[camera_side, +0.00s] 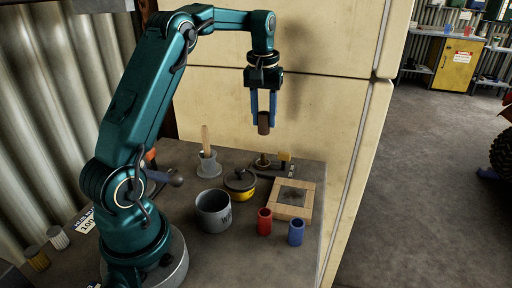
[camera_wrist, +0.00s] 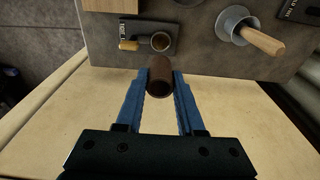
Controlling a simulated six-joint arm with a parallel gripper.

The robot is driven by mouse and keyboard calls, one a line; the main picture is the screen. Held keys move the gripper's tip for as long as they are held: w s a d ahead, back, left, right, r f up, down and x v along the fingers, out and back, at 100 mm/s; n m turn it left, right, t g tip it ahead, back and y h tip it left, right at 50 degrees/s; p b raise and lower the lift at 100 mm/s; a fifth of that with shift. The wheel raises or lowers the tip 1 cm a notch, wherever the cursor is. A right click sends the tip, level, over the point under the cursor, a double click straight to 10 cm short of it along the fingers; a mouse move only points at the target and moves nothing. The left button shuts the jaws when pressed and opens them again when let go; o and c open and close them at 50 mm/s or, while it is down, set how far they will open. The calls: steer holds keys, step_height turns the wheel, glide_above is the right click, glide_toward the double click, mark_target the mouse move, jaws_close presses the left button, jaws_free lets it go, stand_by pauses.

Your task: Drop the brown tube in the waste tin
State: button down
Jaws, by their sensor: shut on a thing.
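My gripper (camera_side: 263,118) is shut on the brown tube (camera_side: 264,127) and holds it high above the far end of the bench, in front of the cream panel. In the wrist view the brown tube (camera_wrist: 160,77) sits between the blue fingers of my gripper (camera_wrist: 160,92), its open end facing the camera. The waste tin (camera_side: 213,212), a grey open tin with dark lettering, stands on the bench to the left of and below my gripper in the side view. Its inside bottom is hidden.
A red tube (camera_side: 265,222) and a blue tube (camera_side: 296,232) stand near the bench's right edge. A wooden-framed tray (camera_side: 292,198), a dark-lidded yellow pot (camera_side: 240,184) and a grey holder (camera_side: 208,165) with a wooden handle stand around the tin. Small fittings (camera_side: 276,165) lie behind.

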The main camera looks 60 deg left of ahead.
steer(key=s+d+r, duration=0.2)
steer(key=s+d, duration=0.4)
steer(key=s, duration=0.3)
steer(key=s+d+r, duration=0.2)
steer(key=s+d, duration=0.4)
steer(key=s, duration=0.4)
step_height(320, 180, down, 6)
steer(key=shift+w+d, duration=0.2)
steer(key=shift+w, duration=0.1)
steer(key=shift+c, duration=2.2)
jaws_free()
steer(key=shift+s+d+r, duration=0.15)
steer(key=shift+r, duration=1.1)
steer(key=shift+s+d+r, duration=0.1)
steer(key=shift+r, duration=1.15)
